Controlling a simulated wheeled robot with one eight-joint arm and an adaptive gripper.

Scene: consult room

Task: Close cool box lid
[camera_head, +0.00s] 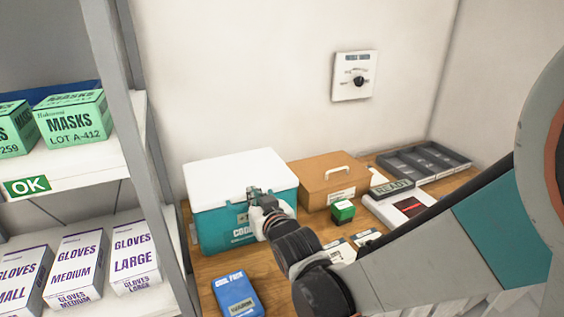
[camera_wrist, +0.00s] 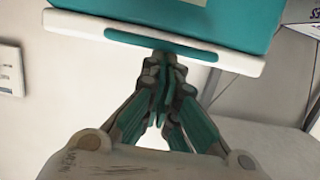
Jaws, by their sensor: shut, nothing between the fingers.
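The cool box (camera_head: 213,232) is teal and stands at the left end of the wooden counter. Its white lid (camera_head: 238,176) lies flat across the top, and I see no clear gap under it. My gripper (camera_head: 254,193) is shut and empty at the lid's front edge, partly covering the box front and its label. In the wrist view the fingertips (camera_wrist: 164,66) are together by the lid's white edge (camera_wrist: 80,25) with its teal strip. I cannot tell whether they touch it.
A blue cool pack (camera_head: 236,295) lies in front of the box. A brown case (camera_head: 328,185), a small green box (camera_head: 343,211) and a dark divided tray (camera_head: 425,162) are to the right. A grey shelf (camera_head: 120,110) with mask and glove boxes stands close on the left.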

